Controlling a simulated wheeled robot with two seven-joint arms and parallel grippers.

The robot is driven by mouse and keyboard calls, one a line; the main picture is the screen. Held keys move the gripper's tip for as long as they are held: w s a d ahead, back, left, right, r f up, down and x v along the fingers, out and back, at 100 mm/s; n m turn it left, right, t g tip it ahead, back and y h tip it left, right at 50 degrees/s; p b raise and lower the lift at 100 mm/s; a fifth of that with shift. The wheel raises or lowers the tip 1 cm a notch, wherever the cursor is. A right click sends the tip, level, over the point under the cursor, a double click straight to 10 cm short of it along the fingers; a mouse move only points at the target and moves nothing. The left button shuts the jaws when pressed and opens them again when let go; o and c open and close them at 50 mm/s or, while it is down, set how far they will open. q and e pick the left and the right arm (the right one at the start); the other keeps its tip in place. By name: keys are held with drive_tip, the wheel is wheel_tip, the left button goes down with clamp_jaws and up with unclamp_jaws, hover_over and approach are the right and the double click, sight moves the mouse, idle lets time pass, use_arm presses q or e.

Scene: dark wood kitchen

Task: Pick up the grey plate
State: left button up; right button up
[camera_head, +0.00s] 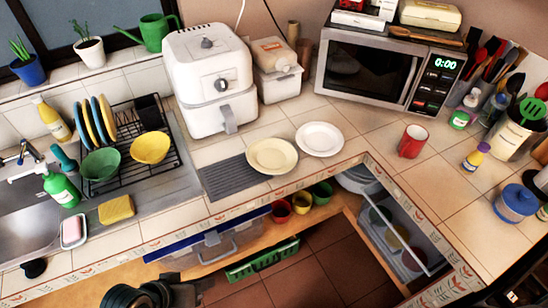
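Two pale plates lie flat on the tiled counter near the inner corner. One is cream (271,155), beside the grey ridged mat (234,177); the other is whiter (320,139), to its right and slightly farther back. Neither looks clearly grey. A stack of pale grey-white dishes (359,179) sits under the counter's corner, partly hidden by its edge. My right gripper is not visible.
A white air fryer (211,80) and a microwave (385,70) stand behind the plates. A red mug (412,141) stands to the right. A dish rack (128,140) with bowls and coloured plates is left. Bare counter lies between the plates and mug.

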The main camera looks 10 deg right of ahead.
use_arm(q)
drive_tip(key=s+a+f+g+y+b, duration=0.1)
drive_tip(key=s+a+f+y, duration=0.15)
drive_tip(key=a+f, duration=0.2)
drive_tip(key=s+a+f+y+b, duration=0.1)
drive_tip(key=s+a+f+y, duration=0.1)
drive_tip(key=s+a+f, duration=0.3)
drive_tip(key=s+f+g+b, duration=0.1)
drive_tip(key=s+f+b, duration=0.1)
drive_tip(key=f, duration=1.2)
drive_tip(key=s+f+b, duration=0.2)
drive_tip(key=f, duration=1.2)
drive_tip(key=s+a+f+b, duration=0.1)
drive_tip(key=s+f+b, duration=0.1)
drive_tip(key=s+f, duration=0.6)
drive_tip(key=s+a+f+g+b, duration=0.1)
drive_tip(key=s+f+b, duration=0.1)
drive_tip(key=s+f, duration=0.6)
wheel_tip(320, 180, down, 3)
drive_tip(key=shift+s+a+f+g, duration=0.1)
drive_tip(key=shift+s+a+g, duration=0.15)
drive_tip(key=shift+s+g, duration=0.1)
drive_tip(key=shift+s, duration=0.15)
